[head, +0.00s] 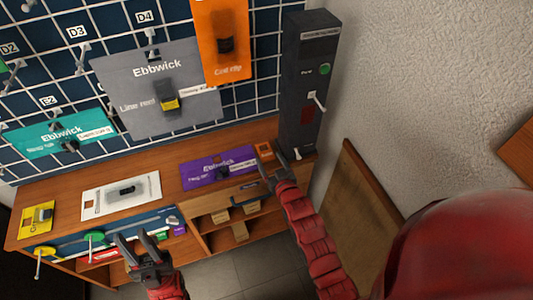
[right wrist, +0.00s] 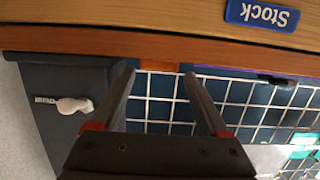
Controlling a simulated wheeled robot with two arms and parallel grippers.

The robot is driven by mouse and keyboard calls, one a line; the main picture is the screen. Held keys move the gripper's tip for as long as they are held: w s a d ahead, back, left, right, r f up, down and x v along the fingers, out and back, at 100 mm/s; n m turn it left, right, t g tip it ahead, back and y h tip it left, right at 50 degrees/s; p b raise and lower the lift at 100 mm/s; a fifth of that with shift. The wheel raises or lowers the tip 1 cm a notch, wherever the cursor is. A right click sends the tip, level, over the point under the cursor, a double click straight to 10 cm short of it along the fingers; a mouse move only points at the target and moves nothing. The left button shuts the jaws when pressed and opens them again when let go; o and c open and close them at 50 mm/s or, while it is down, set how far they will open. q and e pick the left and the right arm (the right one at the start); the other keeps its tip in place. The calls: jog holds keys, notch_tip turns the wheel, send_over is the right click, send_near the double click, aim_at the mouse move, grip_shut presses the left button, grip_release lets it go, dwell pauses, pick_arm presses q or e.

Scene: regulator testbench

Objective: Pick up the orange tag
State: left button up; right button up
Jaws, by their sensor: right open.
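A small orange tag (head: 264,150) lies on the wooden bench top, right of the purple card and near the dark upright box. In the right wrist view, an orange strip that looks like the tag (right wrist: 158,66) shows at the bench edge between my fingertips. My right gripper (head: 271,163) is open and empty, its fingers just in front of the tag; in the right wrist view its fingers (right wrist: 160,78) are spread apart. I cannot tell whether they touch it. My left gripper (head: 136,240) is open and empty in front of the bench, at lower left.
A purple card (head: 218,168), a white card (head: 120,195) and a yellow card (head: 37,219) lie on the bench (head: 170,200). The dark box (head: 305,80) has a protruding white lever (head: 317,102). A large orange card (head: 221,55) hangs on the grid. A blue Stock label (right wrist: 262,14) marks the bench front.

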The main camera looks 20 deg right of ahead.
aim_at(267, 153)
jog(key=p+x, duration=0.1)
jog(key=x, duration=0.3)
jog(key=shift+w+d, duration=0.1)
jog(key=shift+d, duration=0.05)
jog(key=shift+w, duration=0.15)
jog(key=c, duration=1.1)
notch_tip(267, 153, up, 2)
jog(key=shift+b, duration=0.35)
jog(key=shift+r, duration=0.55)
jog(key=shift+s+a+r+b, duration=0.3)
jog(key=shift+s+a+b, duration=0.15)
jog(key=shift+s+a, duration=1.4)
jog(key=shift+s+a+r+b, duration=0.35)
jog(key=shift+s+a, duration=0.95)
jog(key=shift+s, duration=1.2)
jog(key=shift+s+a+r+b, duration=0.25)
jog(key=shift+s+a+b, duration=0.25)
jog(key=shift+s+a, duration=1.35)
